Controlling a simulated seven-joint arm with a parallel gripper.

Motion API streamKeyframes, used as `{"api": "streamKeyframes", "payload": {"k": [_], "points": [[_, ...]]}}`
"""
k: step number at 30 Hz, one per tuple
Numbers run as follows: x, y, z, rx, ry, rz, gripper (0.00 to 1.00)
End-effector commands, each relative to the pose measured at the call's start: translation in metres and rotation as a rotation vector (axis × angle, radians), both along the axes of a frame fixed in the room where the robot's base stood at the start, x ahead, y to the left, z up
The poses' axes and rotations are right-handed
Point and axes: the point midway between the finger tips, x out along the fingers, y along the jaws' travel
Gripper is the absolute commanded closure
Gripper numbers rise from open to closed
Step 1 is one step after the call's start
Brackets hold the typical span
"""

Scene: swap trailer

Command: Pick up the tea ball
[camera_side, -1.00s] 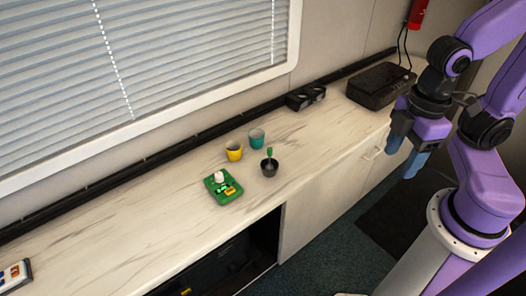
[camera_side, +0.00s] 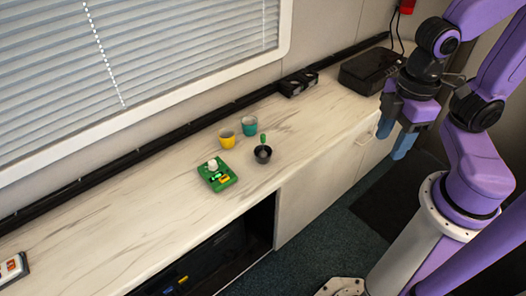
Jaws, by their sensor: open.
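A small round white object (camera_side: 213,164), possibly the tea ball, sits on the back part of a green tray (camera_side: 207,184) on the counter. It is too small to identify for certain. The tray also holds small green and yellow pieces. To its right stands a small black cup (camera_side: 263,156) with a green-handled tool (camera_side: 263,139) upright in it. My gripper (camera_side: 394,138) is open and empty, with blue fingers pointing down. It is far to the right of the tray, by the counter's front edge.
A yellow cup (camera_side: 227,141) and a teal cup (camera_side: 249,126) stand behind the tray and black cup. A black box (camera_side: 368,70) and dark items (camera_side: 298,82) lie along the back wall.

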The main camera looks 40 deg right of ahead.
Motion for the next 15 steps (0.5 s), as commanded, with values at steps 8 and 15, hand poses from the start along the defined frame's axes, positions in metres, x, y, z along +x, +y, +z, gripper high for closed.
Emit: {"api": "streamKeyframes", "payload": {"k": [8,15], "points": [[0.063,0.034,0.000,-0.009,0.002,-0.005,0.51],[0.139,0.060,-0.009,-0.015,0.003,-0.002,0.51]]}}
